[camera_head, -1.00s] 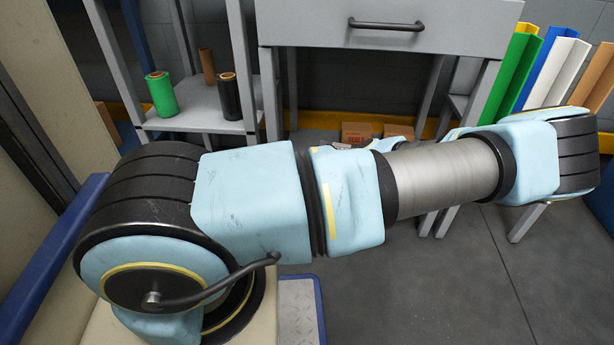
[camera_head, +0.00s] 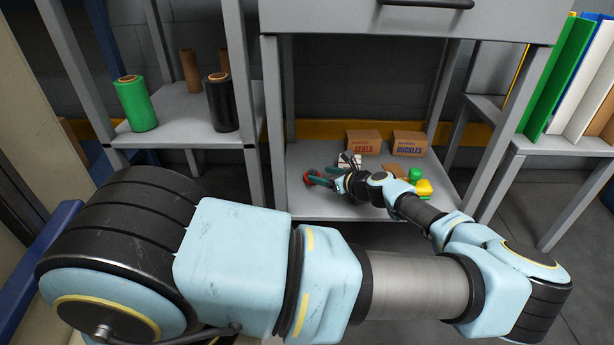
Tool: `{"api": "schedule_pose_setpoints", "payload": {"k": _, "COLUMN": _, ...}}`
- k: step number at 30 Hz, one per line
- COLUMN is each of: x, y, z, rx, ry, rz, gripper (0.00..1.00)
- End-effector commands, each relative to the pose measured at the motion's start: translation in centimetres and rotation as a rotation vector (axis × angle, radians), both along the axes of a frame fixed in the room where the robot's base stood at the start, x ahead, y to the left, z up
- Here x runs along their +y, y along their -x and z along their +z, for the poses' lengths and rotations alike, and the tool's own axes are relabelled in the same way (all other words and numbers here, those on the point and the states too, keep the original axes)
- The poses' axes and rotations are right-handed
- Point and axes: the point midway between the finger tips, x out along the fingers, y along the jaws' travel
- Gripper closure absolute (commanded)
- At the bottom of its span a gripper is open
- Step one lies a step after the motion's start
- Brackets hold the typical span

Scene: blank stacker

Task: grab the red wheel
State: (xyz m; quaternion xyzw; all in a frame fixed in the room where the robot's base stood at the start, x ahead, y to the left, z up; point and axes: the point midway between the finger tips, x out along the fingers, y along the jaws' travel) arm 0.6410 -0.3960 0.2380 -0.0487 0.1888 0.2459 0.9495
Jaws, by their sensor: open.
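A small red round thing (camera_head: 311,180), most likely the red wheel, lies on the low shelf under the drawer, at the shelf's left part. Teal parts show right beside it, and I cannot tell whether they belong to it. My gripper (camera_head: 338,173) is at the end of my arm over this shelf, just right of the red thing. It is open. The gripper is small in view and partly hides what lies behind it, so I cannot tell whether it touches the red thing.
On the low shelf (camera_head: 305,204) stand a SEALS box (camera_head: 363,142) and a BUCKLES box (camera_head: 409,144) at the back. Green (camera_head: 415,174) and yellow (camera_head: 425,188) items lie right of my gripper. Shelf legs frame both sides, and the drawer unit (camera_head: 400,22) is above.

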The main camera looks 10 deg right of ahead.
Motion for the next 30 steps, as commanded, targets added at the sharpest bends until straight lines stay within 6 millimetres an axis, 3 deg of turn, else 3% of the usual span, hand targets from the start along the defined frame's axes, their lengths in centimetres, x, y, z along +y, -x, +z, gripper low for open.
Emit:
{"api": "schedule_pose_setpoints", "payload": {"k": 3, "x": 1.0, "y": -1.7, "z": -1.1, "rx": -0.001, "ry": 0.0, "rz": 0.004, "gripper": 0.28}}
{"api": "schedule_pose_setpoints", "payload": {"k": 13, "x": 2.2, "y": -4.0, "z": -2.2, "rx": -0.001, "ry": 0.0, "rz": 0.003, "gripper": 0.28}}
{"api": "schedule_pose_setpoints", "payload": {"k": 21, "x": 3.7, "y": -7.0, "z": -3.6, "rx": -0.001, "ry": 0.001, "rz": 0.005, "gripper": 0.28}}
{"api": "schedule_pose_setpoints", "payload": {"k": 30, "x": 3.9, "y": -7.6, "z": -3.5, "rx": 0.0, "ry": 0.0, "rz": 0.001, "gripper": 0.28}}
